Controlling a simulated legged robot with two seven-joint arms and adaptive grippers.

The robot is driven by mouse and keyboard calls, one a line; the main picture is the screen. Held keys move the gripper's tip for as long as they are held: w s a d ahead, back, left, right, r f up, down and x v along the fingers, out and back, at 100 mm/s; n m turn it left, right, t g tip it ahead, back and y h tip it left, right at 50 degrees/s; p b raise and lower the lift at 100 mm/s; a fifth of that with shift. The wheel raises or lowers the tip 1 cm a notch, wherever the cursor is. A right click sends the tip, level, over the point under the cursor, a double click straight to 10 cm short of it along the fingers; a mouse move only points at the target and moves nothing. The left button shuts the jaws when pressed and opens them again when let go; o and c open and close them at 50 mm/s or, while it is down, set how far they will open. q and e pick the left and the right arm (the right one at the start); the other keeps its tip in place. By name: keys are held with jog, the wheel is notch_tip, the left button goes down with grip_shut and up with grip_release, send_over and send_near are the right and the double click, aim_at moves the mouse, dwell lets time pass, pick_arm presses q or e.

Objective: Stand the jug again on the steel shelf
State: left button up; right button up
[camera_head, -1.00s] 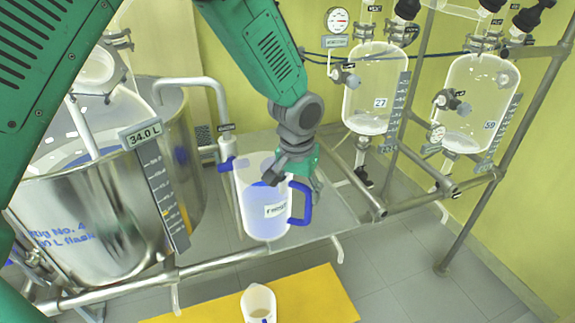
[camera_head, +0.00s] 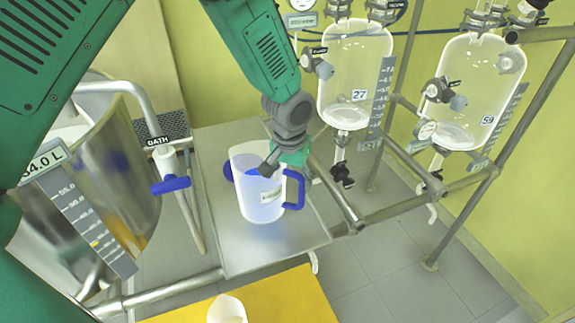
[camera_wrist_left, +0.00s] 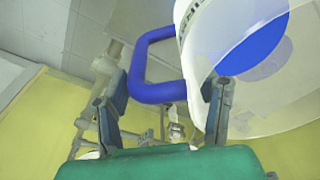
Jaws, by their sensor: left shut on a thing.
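The jug (camera_head: 259,205) is clear and upright in the head view, with a blue handle (camera_head: 293,189) on its right side and a pale label. It is over the steel shelf (camera_head: 275,254), towards the middle; I cannot tell whether its base touches the plate. My left gripper (camera_head: 277,166) reaches down from above and is shut on the jug at its handle side, hiding part of the rim. In the left wrist view the left gripper's fingers (camera_wrist_left: 165,105) flank the blue handle (camera_wrist_left: 150,72), beside the jug wall (camera_wrist_left: 205,35). My right gripper is not in view.
A steel vessel (camera_head: 110,165) with a level scale stands left of the shelf. A pipe with a blue valve handle (camera_head: 170,185) runs along the shelf's left. Glass reactors (camera_head: 355,65) hang on pipes at right. A white beaker (camera_head: 227,310) is on a yellow surface (camera_head: 285,300) in front.

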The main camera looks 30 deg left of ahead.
aim_at(293, 205)
pick_arm(q)
jog(key=shift+w+d+f, duration=0.1)
jog(key=shift+w+f, duration=0.05)
jog(key=shift+f, duration=1)
notch_tip(293, 205, down, 2)
jog(key=shift+f, duration=0.2)
jog(key=o, duration=1.7)
jog(key=shift+s+f, duration=0.1)
jog(key=shift+s, duration=0.1)
jog(key=shift+c, duration=0.2)
notch_tip(293, 205, up, 12)
jog(key=s, duration=0.1)
jog(key=shift+s, duration=0.2)
jog(key=shift+d, duration=0.15)
